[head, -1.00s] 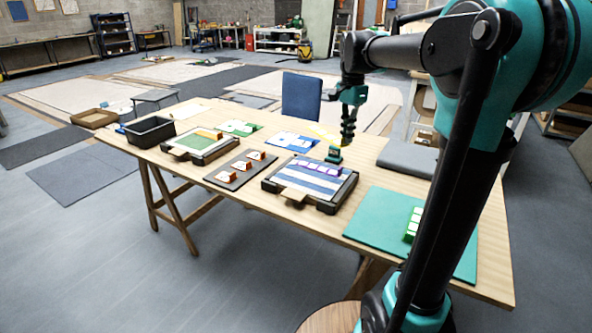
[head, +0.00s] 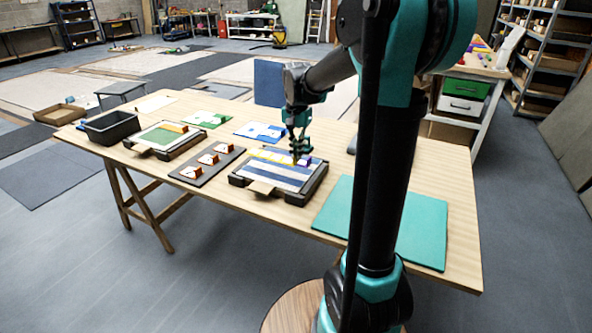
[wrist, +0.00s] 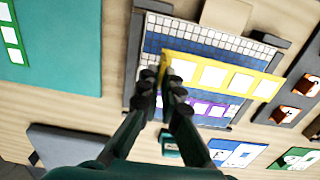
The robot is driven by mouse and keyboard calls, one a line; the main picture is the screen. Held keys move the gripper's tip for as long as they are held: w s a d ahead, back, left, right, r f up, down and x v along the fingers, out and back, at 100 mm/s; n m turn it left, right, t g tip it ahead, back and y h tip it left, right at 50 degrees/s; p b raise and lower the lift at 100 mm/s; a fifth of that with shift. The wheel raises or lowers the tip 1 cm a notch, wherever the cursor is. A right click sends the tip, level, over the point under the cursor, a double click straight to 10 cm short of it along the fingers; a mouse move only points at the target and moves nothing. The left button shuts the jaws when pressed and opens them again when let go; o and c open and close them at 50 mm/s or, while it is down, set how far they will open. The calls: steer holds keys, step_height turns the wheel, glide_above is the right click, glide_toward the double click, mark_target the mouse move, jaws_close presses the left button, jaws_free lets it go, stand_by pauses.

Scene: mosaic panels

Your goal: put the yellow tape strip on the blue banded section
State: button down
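The yellow tape strip (wrist: 230,76), with white squares along it, hangs from my gripper (wrist: 163,80) by one end in the wrist view. My gripper is shut on that end, and the strip slants across the panel. The blue banded section (wrist: 155,43) is a framed panel of blue and white bands; it also shows in the head view (head: 270,181). There, my gripper (head: 299,158) is over its far right part, with the yellow strip (head: 268,155) along its far side. Contact with the panel cannot be told. A purple strip (wrist: 203,108) lies on the panel, partly hidden.
A dark board (head: 190,176) with several orange-and-white blocks and a green panel (head: 157,136) stand to the left. A black bin (head: 112,128) is further left. A teal mat (head: 420,228) lies to the right, partly behind my arm. Blue (head: 260,131) and green sheets lie behind.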

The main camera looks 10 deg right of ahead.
mark_target(297, 162)
steer(key=shift+f, duration=3.5)
steer(key=shift+f, duration=0.15)
steer(key=c, duration=1.7)
jaws_free()
step_height(297, 162, up, 12)
steer(key=shift+r, duration=0.2)
